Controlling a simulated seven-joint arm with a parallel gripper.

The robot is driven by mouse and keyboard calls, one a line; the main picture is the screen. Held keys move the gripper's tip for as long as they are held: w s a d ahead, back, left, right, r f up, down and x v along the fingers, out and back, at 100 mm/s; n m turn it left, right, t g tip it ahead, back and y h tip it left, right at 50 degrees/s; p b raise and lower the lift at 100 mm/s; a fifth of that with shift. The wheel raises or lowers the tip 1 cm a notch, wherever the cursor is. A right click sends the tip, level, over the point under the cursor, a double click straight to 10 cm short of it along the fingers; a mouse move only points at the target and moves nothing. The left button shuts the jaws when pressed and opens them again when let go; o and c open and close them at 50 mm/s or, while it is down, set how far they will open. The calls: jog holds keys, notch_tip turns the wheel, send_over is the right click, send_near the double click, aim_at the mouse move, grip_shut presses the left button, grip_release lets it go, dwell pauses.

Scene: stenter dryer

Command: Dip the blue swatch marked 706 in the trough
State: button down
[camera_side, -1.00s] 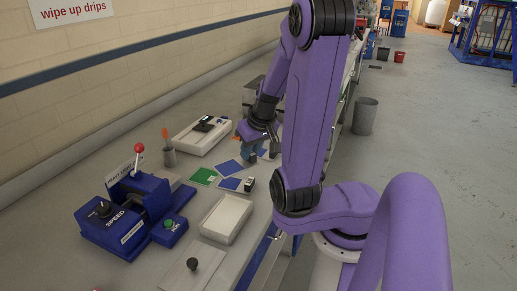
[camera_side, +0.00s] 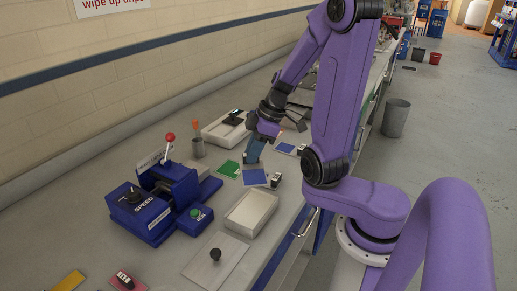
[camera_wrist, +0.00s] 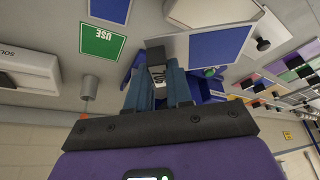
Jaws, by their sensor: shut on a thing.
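My gripper (camera_side: 252,157) is low over the bench, just behind a blue swatch (camera_side: 253,177). In the wrist view its blue fingers (camera_wrist: 158,88) are shut on a small grey labelled block (camera_wrist: 168,47). The label is too small to read, and I cannot tell whether a swatch hangs from the block. A blue swatch also shows in the wrist view (camera_wrist: 220,47). Another blue swatch (camera_side: 286,148) lies to the right. No number 706 is readable.
A green card (camera_side: 229,169) lies left of the gripper. A dark blue machine (camera_side: 150,215) with a red-topped lever stands at left. A cup (camera_side: 198,149) is near the wall. A knobbed white plate (camera_side: 205,268) lies at the front. A small tagged block (camera_side: 276,180) sits beside the near swatch.

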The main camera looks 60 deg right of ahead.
jog(key=shift+w+a+f+n+g+y, duration=0.15)
jog(key=shift+a+n+g, duration=0.1)
jog(key=shift+n, duration=0.4)
jog(key=shift+w+a+r+n+g+y, duration=0.1)
jog(key=shift+w+a+n+g+y, duration=0.15)
jog(key=shift+n, duration=0.45)
jog(key=shift+w+a+f+n+g+y, duration=0.1)
jog(key=shift+a+n, duration=0.2)
jog(key=shift+n, duration=0.35)
jog(key=s+a+n+g+h, duration=0.2)
jog(key=a+n, duration=0.3)
jog(key=n, duration=0.7)
jog(key=s+a+f+n+g+h, duration=0.1)
jog(key=a+n+g, duration=0.3)
jog(key=n, duration=0.8)
jog(key=shift+s+a+g+h, duration=0.3)
jog(key=shift+s+a+h, duration=0.1)
jog(key=shift+s+a, duration=0.6)
jog(key=shift+w, duration=0.1)
jog(key=shift+f, duration=4.25)
